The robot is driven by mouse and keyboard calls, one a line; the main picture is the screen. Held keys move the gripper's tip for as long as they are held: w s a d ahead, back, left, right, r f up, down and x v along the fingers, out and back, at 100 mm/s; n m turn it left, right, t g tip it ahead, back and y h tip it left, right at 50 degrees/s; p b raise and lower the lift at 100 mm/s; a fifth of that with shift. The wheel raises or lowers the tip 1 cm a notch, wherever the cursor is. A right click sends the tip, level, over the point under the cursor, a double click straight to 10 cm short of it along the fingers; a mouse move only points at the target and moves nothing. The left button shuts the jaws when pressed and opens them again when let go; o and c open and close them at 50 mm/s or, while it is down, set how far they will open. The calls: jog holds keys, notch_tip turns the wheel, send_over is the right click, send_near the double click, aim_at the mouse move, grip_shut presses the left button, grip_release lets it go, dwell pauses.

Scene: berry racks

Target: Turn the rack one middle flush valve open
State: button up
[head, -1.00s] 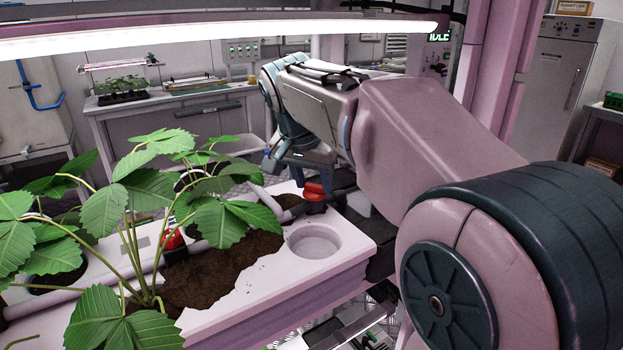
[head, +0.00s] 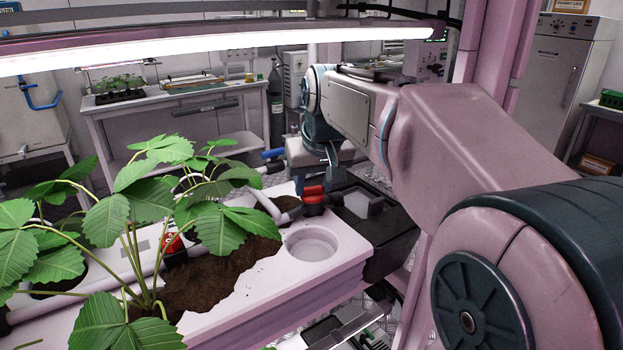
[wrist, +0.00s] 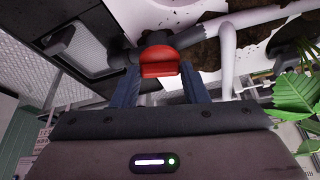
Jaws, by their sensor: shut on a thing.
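A red valve handle (head: 313,192) sits on a grey pipe at the far right end of the white planter trough (head: 330,262). My gripper (head: 318,176) is above it, pointing down. In the wrist view the red handle (wrist: 158,62) lies between the two blue-grey fingers of my gripper (wrist: 160,85), which are shut on it. The handle lies across the picture there. A second red valve handle (head: 172,243) sits on the pipe nearer the plant, with no gripper at it. Leaves partly hide that pipe.
A leafy plant (head: 140,225) in soil fills the left of the trough. A round empty hole (head: 312,243) is in front of the held valve. A dark box (head: 375,235) stands beyond the trough's right end. A light bar (head: 220,48) spans above.

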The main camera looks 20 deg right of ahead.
jog(key=shift+d+n+y+p, duration=0.15)
jog(key=shift+n+y, duration=0.2)
jog(key=shift+n, duration=0.45)
jog(key=shift+n+y+p, duration=0.15)
jog(key=shift+n+y, duration=0.2)
jog(key=shift+n, duration=0.45)
jog(key=o, duration=1)
